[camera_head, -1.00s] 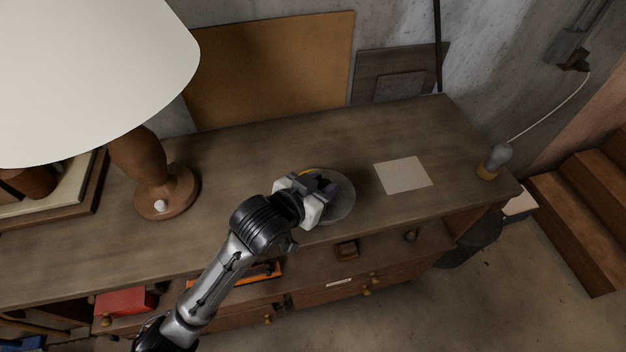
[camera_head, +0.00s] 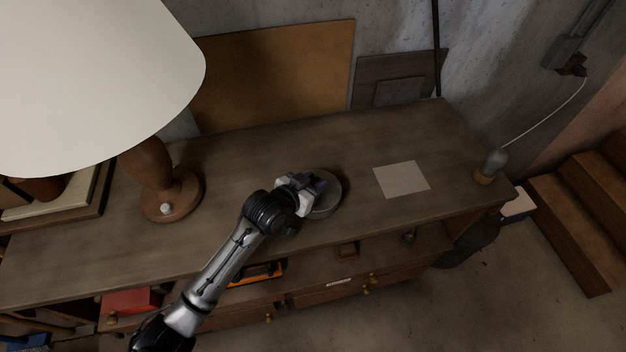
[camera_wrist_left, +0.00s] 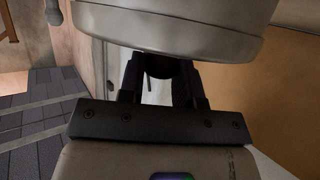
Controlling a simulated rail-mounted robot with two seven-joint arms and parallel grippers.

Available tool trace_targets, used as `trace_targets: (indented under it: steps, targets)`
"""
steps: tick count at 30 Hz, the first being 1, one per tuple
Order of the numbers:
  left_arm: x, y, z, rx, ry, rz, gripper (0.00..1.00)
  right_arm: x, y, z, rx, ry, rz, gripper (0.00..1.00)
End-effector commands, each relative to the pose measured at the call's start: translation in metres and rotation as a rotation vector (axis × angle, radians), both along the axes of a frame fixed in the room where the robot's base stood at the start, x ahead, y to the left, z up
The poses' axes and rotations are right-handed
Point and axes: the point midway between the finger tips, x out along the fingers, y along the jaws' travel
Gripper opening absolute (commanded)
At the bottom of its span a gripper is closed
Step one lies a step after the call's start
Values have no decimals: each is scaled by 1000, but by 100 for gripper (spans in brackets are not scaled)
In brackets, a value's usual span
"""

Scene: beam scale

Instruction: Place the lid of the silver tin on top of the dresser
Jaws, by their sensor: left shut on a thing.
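A round grey-silver disc, which looks like the tin's lid (camera_head: 325,203), shows at the dresser's (camera_head: 280,150) middle, partly hidden by my gripper. My left gripper (camera_head: 312,186) is shut on it. In the left wrist view the round pale lid (camera_wrist_left: 170,25) fills the top, and a dark knob sits between the fingers of my left gripper (camera_wrist_left: 160,75). The lid is over or on the dresser top; I cannot tell whether it touches. I cannot make out a separate tin. My right gripper is not in view.
A lamp with a wooden base (camera_head: 172,197) stands left on the dresser. A sheet of paper (camera_head: 401,179) lies to the right, and a small bulb-like object (camera_head: 491,165) stands at the right end. Boards (camera_head: 275,75) lean on the wall behind. The dresser top between is clear.

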Motion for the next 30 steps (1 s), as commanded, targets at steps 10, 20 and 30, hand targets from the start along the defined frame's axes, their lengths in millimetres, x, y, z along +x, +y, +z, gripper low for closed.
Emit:
trace_targets:
  steps: [10, 20, 30]
  targets:
    - [0, 0, -3, -1, -1, 0, 0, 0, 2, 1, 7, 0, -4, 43]
    - [0, 0, -5, 0, 0, 0, 52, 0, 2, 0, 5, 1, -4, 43]
    - [0, 0, -6, 0, 0, 0, 57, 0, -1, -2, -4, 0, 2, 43]
